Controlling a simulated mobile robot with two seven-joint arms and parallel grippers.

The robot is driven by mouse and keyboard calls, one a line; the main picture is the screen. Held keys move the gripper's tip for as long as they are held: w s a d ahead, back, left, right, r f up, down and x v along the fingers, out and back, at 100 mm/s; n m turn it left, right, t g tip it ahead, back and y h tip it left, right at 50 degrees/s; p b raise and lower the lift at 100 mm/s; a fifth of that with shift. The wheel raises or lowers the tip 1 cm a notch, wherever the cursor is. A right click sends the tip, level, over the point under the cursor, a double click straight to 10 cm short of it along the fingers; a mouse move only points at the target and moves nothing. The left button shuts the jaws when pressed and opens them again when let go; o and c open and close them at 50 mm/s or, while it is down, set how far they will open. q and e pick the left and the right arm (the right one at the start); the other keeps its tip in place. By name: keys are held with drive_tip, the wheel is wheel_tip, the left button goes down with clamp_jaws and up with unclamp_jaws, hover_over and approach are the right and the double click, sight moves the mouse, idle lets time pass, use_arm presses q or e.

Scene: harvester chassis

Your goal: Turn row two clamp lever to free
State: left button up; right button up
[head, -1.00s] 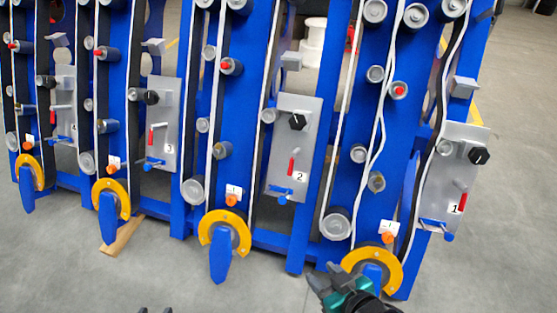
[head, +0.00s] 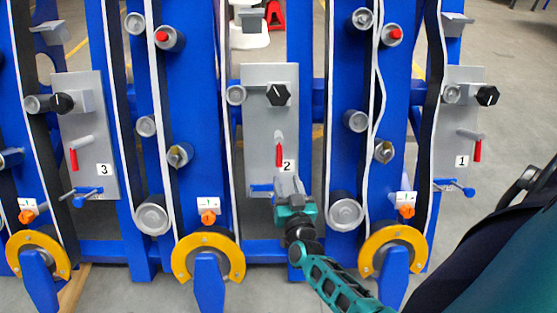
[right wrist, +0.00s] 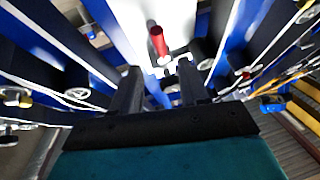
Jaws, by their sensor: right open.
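The row two panel (head: 258,120) is a grey plate marked 2 on a blue frame. Its lever with a red grip (head: 279,154) hangs pointing down from a grey pivot; the red grip also shows in the right wrist view (right wrist: 157,41). A black knob (head: 277,95) sits above it. A blue handle (head: 262,188) is at the plate's bottom edge, partly hidden by my right gripper (head: 290,183). That gripper is open and empty, in front of and below the red grip, with no contact visible. My left gripper is not in view.
Similar panels marked 3 (head: 88,130) and 1 (head: 455,130) stand on either side. Yellow ring guards (head: 208,243) and orange knobs (head: 208,217) stick out low along the frame. Cables and rollers run beside the panels. Grey floor lies in front.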

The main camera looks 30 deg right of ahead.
sight(280, 159)
drive_tip(key=b+x, duration=0.3)
drive_tip(key=x, duration=0.6)
drive_tip(key=shift+w+d+f, duration=0.1)
drive_tip(key=shift+w+d, duration=0.1)
drive_tip(key=shift+w, duration=0.1)
drive_tip(key=shift+w+d, duration=0.1)
drive_tip(key=shift+w, duration=0.3)
drive_tip(key=shift+w+d+b, duration=0.15)
drive_tip(key=shift+w+b, duration=0.2)
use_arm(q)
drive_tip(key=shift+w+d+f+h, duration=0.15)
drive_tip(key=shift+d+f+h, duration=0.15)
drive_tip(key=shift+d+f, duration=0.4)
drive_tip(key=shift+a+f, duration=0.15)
use_arm(e)
clamp_jaws()
